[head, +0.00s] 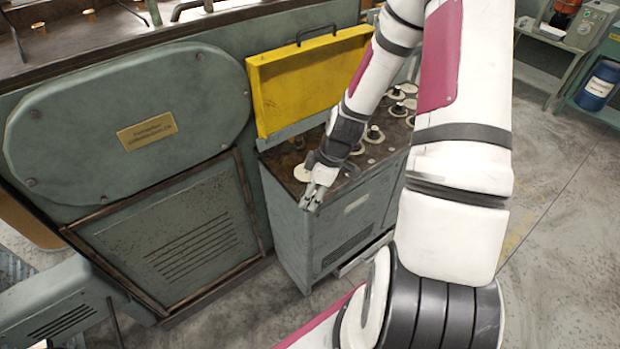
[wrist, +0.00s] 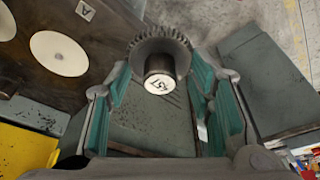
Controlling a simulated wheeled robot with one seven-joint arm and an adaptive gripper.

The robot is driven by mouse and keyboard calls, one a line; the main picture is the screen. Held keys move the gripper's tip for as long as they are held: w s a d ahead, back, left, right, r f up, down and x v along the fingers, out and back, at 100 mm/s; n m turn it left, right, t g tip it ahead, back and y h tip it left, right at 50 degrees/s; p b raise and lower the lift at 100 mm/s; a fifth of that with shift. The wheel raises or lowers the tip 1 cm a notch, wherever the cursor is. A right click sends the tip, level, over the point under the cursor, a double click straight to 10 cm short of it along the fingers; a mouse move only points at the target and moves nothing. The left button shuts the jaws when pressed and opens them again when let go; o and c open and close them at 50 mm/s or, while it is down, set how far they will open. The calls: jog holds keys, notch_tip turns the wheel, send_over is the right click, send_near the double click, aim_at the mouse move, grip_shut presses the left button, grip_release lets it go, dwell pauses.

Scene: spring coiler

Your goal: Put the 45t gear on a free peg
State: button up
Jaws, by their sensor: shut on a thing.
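The 45t gear (wrist: 160,46) is a dark toothed gear with a hub whose round white label (wrist: 160,84) reads upside down in the wrist view. My gripper (wrist: 160,76) is shut on it, with teal finger pads on both sides of the hub. In the head view my gripper (head: 310,198) hangs at the near left corner of the cabinet top; the gear is hard to make out there. The dark cabinet top (head: 291,184) carries pegs and pale discs, partly hidden by my arm. Two white discs (wrist: 60,53) and a tag marked A (wrist: 86,10) show in the wrist view.
A raised yellow cover (head: 300,85) stands behind the cabinet top. A large green machine housing (head: 130,120) is at the left. Several gears (head: 398,108) sit farther back on the top. Open floor (head: 560,220) lies at the right.

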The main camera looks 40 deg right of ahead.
jog(key=shift+s+a+r, duration=0.15)
jog(key=shift+s, duration=0.2)
jog(key=shift+s+a+r+p, duration=0.1)
jog(key=shift+s+r+p, duration=0.1)
jog(key=shift+r+p, duration=1.25)
jog(key=shift+r, duration=1.1)
jog(key=shift+w, duration=0.1)
